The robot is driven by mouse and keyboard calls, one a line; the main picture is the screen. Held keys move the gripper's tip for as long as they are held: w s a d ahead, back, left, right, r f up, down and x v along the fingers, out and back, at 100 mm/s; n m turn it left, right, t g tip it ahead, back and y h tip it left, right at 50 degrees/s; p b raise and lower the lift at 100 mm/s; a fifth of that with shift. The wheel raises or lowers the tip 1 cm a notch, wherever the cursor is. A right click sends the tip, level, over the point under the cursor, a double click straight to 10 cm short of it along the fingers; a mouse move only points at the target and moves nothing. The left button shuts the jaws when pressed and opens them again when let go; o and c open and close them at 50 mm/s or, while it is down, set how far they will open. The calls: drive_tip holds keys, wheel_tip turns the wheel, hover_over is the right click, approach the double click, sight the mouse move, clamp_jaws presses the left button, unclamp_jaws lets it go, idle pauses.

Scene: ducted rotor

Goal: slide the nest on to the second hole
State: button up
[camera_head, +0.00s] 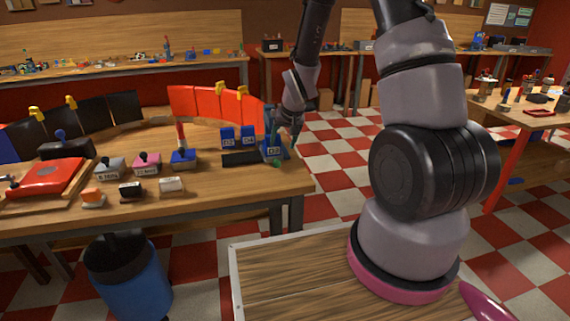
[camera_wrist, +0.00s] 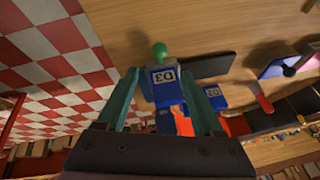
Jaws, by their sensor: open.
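No part is plainly marked as the nest, and I cannot make out a row of holes. A blue block marked D3 (camera_head: 271,150) with a green knob (camera_head: 276,163) stands near the right end of the wooden bench. In the wrist view the D3 block (camera_wrist: 165,86) lies between the two greenish fingers of my gripper (camera_wrist: 159,76). The fingers are apart, with a gap visible on the right side; contact cannot be told. In the head view my gripper (camera_head: 287,138) is at the block, partly hidden behind it.
Blue blocks D2 (camera_head: 228,138) and D4 (camera_head: 248,137) stand left of D3, behind a flat black strip (camera_head: 240,159). Red panels (camera_head: 205,102) rise behind. Stamp-like tools (camera_head: 147,163) and a red box (camera_head: 48,178) fill the bench's left. The checkered floor lies right of the bench edge.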

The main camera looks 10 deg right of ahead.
sight(278, 161)
drive_tip(key=x, duration=1.1)
clamp_jaws()
drive_tip(key=shift+d, duration=0.1)
idle(1.1)
